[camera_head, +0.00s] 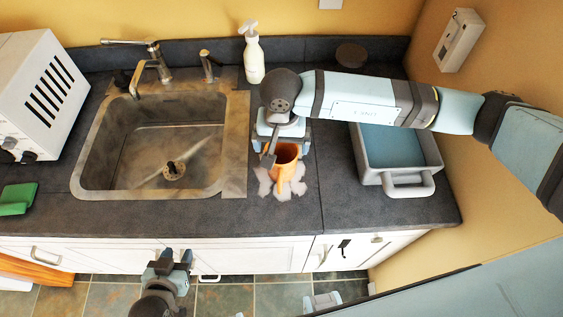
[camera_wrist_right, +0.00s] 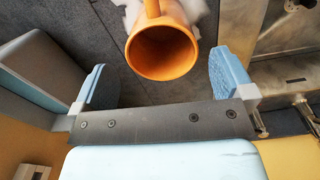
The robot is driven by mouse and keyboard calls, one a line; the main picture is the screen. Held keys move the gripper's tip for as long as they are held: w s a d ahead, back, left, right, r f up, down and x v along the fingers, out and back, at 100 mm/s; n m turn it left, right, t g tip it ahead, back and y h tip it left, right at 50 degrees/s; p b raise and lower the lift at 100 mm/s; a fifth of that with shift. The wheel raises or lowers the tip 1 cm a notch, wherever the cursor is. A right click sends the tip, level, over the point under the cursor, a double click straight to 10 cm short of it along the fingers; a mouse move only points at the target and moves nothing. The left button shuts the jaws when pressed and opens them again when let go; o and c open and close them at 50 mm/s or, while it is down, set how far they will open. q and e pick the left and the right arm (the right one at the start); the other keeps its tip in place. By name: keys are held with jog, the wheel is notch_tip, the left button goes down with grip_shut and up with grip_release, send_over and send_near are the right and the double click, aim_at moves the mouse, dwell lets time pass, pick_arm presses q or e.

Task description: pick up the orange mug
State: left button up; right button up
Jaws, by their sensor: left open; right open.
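The orange mug (camera_head: 285,163) stands on the dark counter between the sink and the grey-blue tub. A pale, irregular patch (camera_head: 265,183) lies on the counter around its base. My right gripper (camera_head: 279,146) is open just above and behind the mug, partly covering it. In the right wrist view the mug (camera_wrist_right: 162,48) shows its open rim and its handle, ahead of and between the two blue fingers (camera_wrist_right: 160,85), with gaps on both sides. My left gripper (camera_head: 170,262) is open and empty, low in front of the cabinets, far from the mug.
The sink (camera_head: 90,165) with its faucet is left of the mug. The tub (camera_head: 425,184) stands close on the right. A white soap bottle (camera_head: 254,58) and a dark round object (camera_head: 351,53) are at the back. A green sponge (camera_head: 17,199) lies far left.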

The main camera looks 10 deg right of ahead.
notch_tip(320, 180, down, 6)
jog(key=shift+r+p, duration=0.25)
jog(key=shift+p, duration=0.3)
jog(key=c, duration=1)
jog(key=shift+r, duration=0.1)
jog(key=shift+r+b, duration=2.05)
jog(key=shift+r, duration=7.9)
